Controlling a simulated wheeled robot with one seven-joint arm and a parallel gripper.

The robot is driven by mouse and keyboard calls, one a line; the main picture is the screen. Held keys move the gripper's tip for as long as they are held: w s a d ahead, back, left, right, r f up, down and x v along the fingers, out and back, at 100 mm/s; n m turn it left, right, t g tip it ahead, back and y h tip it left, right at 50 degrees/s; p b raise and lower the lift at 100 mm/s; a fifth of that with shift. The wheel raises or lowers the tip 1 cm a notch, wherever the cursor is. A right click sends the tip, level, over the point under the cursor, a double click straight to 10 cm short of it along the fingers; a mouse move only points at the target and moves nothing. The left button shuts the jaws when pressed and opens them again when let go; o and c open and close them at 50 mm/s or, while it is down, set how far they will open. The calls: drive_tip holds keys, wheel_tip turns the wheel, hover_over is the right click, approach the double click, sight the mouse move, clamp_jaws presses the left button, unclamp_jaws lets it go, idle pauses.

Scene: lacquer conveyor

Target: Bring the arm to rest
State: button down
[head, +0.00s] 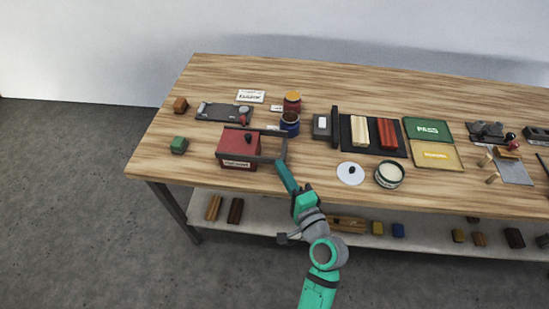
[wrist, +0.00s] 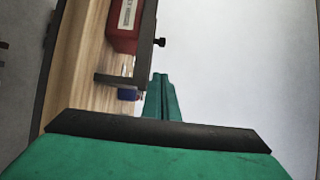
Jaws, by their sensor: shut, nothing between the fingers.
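My arm reaches up from the bottom of the head view to the front edge of the wooden table. My gripper (head: 282,167) is shut and empty, its teal fingers pointing up and left beside the right end of a red box (head: 237,147) with a dark frame (head: 283,147). I cannot tell from the head view whether it touches the frame. In the wrist view, the closed fingers (wrist: 161,80) show past a black bar, with the red box (wrist: 124,22) and dark frame (wrist: 146,45) at upper left, apart from the fingertips.
A white disc (head: 350,174) and a round tin (head: 389,175) lie to the right. Green and yellow trays (head: 428,130) are further right. A lower shelf (head: 270,215) holds several blocks.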

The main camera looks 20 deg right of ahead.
drive_tip(key=shift+s+d, duration=0.1)
drive_tip(key=shift+s, duration=0.55)
drive_tip(key=s+a+f+n+g+h, duration=0.2)
drive_tip(key=s+a+f, duration=0.2)
drive_tip(key=s+f, duration=0.25)
drive_tip(key=s+a+f+n+g+h, duration=0.1)
drive_tip(key=s+a+f+n, duration=0.25)
drive_tip(key=s+f, duration=0.3)
drive_tip(key=s+a+r+n, duration=0.2)
drive_tip(key=s+a+n, duration=0.3)
drive_tip(key=s, duration=0.3)
drive_tip(key=s+a+r+n+y, duration=0.1)
drive_tip(key=s+a+r+n, duration=0.1)
drive_tip(key=s+a+n, duration=0.3)
drive_tip(key=s+n, duration=0.1)
drive_tip(key=s, duration=0.3)
drive_tip(key=shift+a, duration=0.25)
